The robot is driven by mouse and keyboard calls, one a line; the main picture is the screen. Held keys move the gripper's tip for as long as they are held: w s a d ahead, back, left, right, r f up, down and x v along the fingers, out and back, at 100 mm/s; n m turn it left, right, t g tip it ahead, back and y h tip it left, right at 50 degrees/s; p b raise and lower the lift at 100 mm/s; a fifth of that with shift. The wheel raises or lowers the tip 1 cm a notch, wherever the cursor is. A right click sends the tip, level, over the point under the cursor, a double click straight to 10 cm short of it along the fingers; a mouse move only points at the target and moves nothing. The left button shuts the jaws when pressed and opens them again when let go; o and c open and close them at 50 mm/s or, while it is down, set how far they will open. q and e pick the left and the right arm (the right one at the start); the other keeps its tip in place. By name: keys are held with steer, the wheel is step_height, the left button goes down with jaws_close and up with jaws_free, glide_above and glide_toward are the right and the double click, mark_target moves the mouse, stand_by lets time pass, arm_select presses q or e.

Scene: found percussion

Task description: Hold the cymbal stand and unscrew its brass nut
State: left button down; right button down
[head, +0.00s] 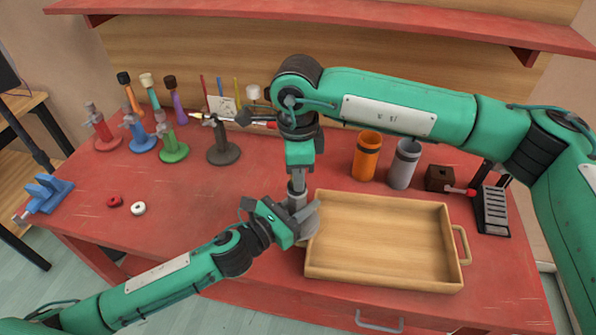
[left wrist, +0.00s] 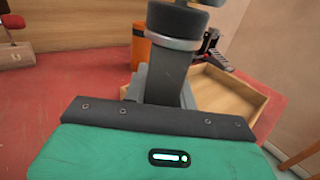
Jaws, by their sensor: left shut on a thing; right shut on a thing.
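A grey cymbal stand (head: 308,229) is at the front middle of the bench, beside the left end of the wooden tray. My left gripper (head: 291,214) is shut on its post, low down. In the left wrist view the stand shows as a dark post (left wrist: 172,65) with a silver band, rising from my gripper (left wrist: 160,95). My right gripper (head: 298,184) points straight down over the stand and is shut at its top. The brass nut cannot be seen; the right gripper covers the stand's top.
The empty wooden tray (head: 455,282) lies just right of the stand. Red (head: 103,140), blue (head: 141,139), green (head: 173,150) and dark (head: 223,153) stands are at the back left. Red (head: 115,201) and white (head: 138,208) rings lie left. Orange (head: 366,160) and grey (head: 403,168) cylinders stand behind the tray.

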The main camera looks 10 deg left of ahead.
arm_select(q)
steer(key=shift+s+d, duration=0.1)
arm_select(e)
steer(key=n, duration=0.6)
steer(key=shift+w, duration=0.15)
steer(key=n, duration=0.6)
steer(key=shift+a+n, duration=0.1)
steer(key=shift+n, duration=0.2)
steer(key=n, duration=0.6)
steer(key=shift+r, duration=0.1)
steer(key=n, duration=0.5)
steer(key=shift+a, duration=0.1)
steer(key=shift+r, duration=0.25)
steer(key=shift+r, duration=0.85)
